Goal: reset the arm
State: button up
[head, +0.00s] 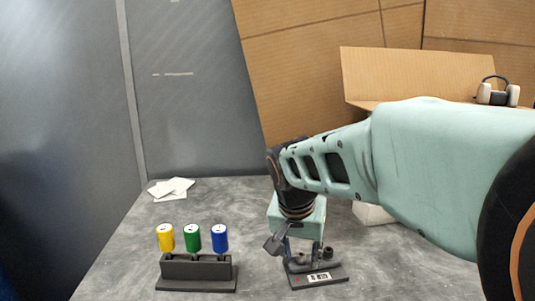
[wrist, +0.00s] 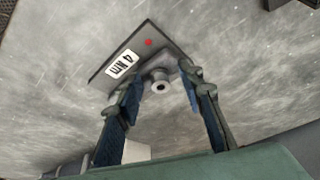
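My mint-green arm reaches in from the right of the head view. My gripper (head: 300,251) points down over a small dark stand (head: 318,277) with a white label. In the wrist view, my gripper's two fingers (wrist: 161,80) are spread apart with nothing held between them. The stand (wrist: 113,78) shows beyond the fingertips, with a label reading "4 Nm" and a red dot. Its grey round post (wrist: 159,82) appears between the fingertips. I cannot tell whether the fingers touch the stand.
A black rack (head: 197,272) left of the stand holds a yellow (head: 166,238), a green (head: 192,238) and a blue-handled tool (head: 220,238). White papers (head: 171,188) lie at the back left. Cardboard (head: 415,75) and headphones (head: 497,92) are behind my arm. The grey table (head: 120,245) is clear at left.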

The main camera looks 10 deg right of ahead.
jog(key=shift+r+n+y, duration=0.3)
jog(key=shift+r+n, duration=0.2)
jog(key=shift+n, duration=0.1)
jog(key=shift+a, duration=0.1)
